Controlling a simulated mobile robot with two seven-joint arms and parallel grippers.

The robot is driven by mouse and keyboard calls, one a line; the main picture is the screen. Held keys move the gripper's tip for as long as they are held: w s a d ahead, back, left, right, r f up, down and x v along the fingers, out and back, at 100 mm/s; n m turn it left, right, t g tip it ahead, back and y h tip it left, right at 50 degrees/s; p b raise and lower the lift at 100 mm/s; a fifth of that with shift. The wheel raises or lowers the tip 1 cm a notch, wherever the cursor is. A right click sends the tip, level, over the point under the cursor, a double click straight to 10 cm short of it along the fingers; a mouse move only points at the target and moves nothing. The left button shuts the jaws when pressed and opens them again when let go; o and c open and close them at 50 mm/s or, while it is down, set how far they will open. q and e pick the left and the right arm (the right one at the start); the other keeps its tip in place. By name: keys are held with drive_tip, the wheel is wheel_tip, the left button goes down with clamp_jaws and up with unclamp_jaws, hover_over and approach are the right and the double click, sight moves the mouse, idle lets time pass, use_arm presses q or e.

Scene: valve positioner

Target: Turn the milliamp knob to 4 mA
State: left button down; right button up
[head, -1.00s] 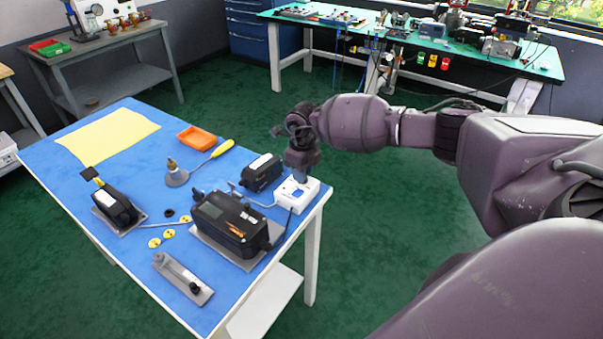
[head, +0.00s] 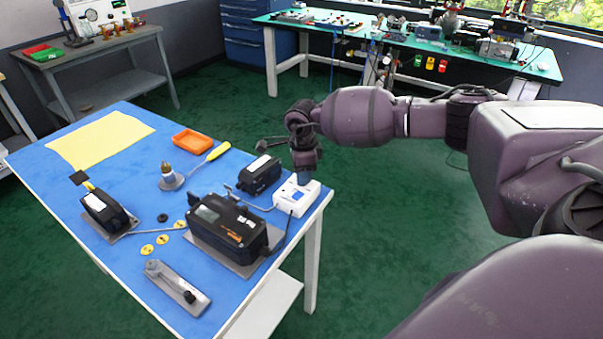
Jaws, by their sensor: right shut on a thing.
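A white box with a blue patch (head: 288,203) stands at the right edge of the blue table; it appears to be the milliamp source. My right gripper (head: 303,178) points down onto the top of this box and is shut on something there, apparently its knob. The fingers and my wrist hide the knob, so its setting cannot be read. A large black positioner (head: 228,222) on a grey plate sits just left of the box, with a cable between them. My left gripper is not in view.
A small black box (head: 259,174) stands close behind the white box. An orange tray (head: 193,142), a yellow-handled screwdriver (head: 218,151), a yellow sheet (head: 100,140) and several brass discs (head: 163,239) lie farther left. Green floor is free right of the table.

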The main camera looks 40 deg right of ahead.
idle(0.5)
drive_tip(key=o, duration=0.9)
wheel_tip(320, 180, up, 11)
drive_tip(key=shift+f+p, duration=0.1)
drive_tip(key=shift+p, duration=0.3)
